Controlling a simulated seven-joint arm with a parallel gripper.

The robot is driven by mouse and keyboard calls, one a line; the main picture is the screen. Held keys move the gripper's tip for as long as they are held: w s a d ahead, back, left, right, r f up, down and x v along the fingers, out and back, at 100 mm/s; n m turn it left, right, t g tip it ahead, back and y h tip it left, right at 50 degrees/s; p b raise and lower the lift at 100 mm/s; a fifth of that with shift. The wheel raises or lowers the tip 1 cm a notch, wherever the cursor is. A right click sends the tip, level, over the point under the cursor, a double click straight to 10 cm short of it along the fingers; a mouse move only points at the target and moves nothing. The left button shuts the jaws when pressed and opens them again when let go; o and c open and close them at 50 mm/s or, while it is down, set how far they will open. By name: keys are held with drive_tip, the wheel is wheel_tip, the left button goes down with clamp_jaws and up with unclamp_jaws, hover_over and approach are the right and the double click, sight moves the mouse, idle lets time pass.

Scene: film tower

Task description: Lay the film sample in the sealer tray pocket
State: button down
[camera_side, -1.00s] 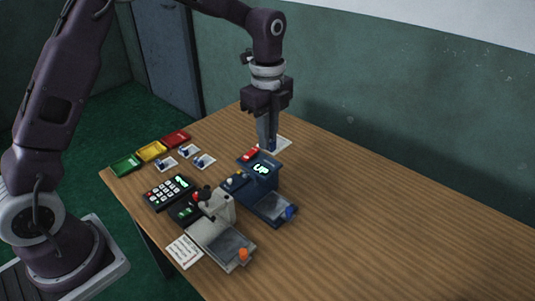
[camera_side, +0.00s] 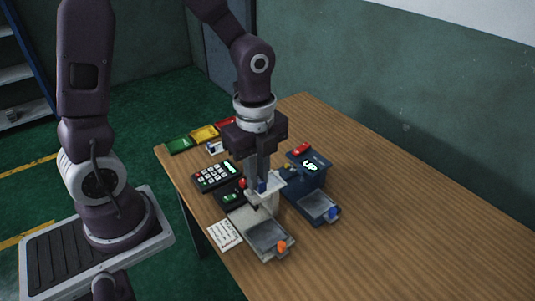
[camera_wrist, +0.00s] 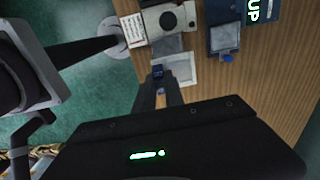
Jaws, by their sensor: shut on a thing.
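My gripper (camera_side: 262,183) is shut on the blue tab of the film sample (camera_side: 270,190), a pale flat square. My gripper holds the sample above the beige machine (camera_side: 248,214), behind its grey tray (camera_side: 268,236) with an orange knob. In the wrist view the sample (camera_wrist: 184,70) extends from my gripper (camera_wrist: 160,84), and its upper edge overlaps the beige machine's tray (camera_wrist: 168,45). A blue machine (camera_side: 306,168) with a lit "UP" display stands to the right; its tray (camera_side: 319,206) has a blue knob and looks empty. I cannot tell which machine is the sealer.
A keypad (camera_side: 216,175) and a printed card (camera_side: 225,234) lie left of the beige machine. Green (camera_side: 180,145), yellow (camera_side: 204,133) and red trays stand at the back left. Another sample (camera_side: 215,147) lies near them. The table's right side is clear.

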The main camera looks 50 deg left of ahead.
wheel_tip(320, 180, down, 18)
drive_tip(key=shift+f, duration=0.15)
idle(0.3)
drive_tip(key=shift+f, duration=0.35)
idle(0.8)
drive_tip(key=c, duration=0.8)
unclamp_jaws()
drive_tip(key=shift+r, duration=0.15)
wheel_tip(320, 180, up, 7)
idle(0.4)
drive_tip(key=shift+w, duration=0.1)
